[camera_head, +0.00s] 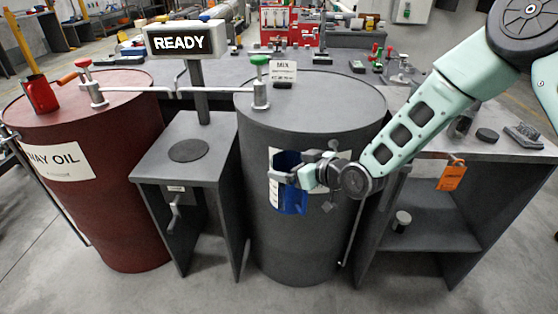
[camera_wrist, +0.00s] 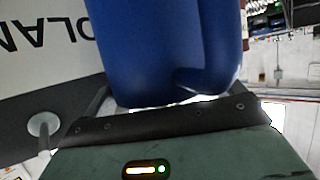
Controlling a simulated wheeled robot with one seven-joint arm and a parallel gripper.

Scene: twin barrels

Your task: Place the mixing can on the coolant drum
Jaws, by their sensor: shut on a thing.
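The blue mixing can (camera_head: 290,198) is held in front of the grey coolant drum (camera_head: 300,245), below its top rim. My gripper (camera_head: 300,178) is shut on the can, which hides part of the drum's label. In the wrist view the blue can (camera_wrist: 160,50) fills the middle, close above my gripper (camera_wrist: 165,110). The drum's label (camera_wrist: 45,35) shows behind it at the left. The drum's flat top (camera_head: 320,110) carries a tap with a green knob (camera_head: 260,65) and a small MIX sign (camera_head: 284,73).
A dark red drum (camera_head: 110,190) with a red can (camera_head: 40,95) on top stands at the left. A grey stand (camera_head: 180,172) with a dark round pad and a READY display (camera_head: 186,39) is between the drums. A grey shelf bench (camera_head: 430,205) is at the right.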

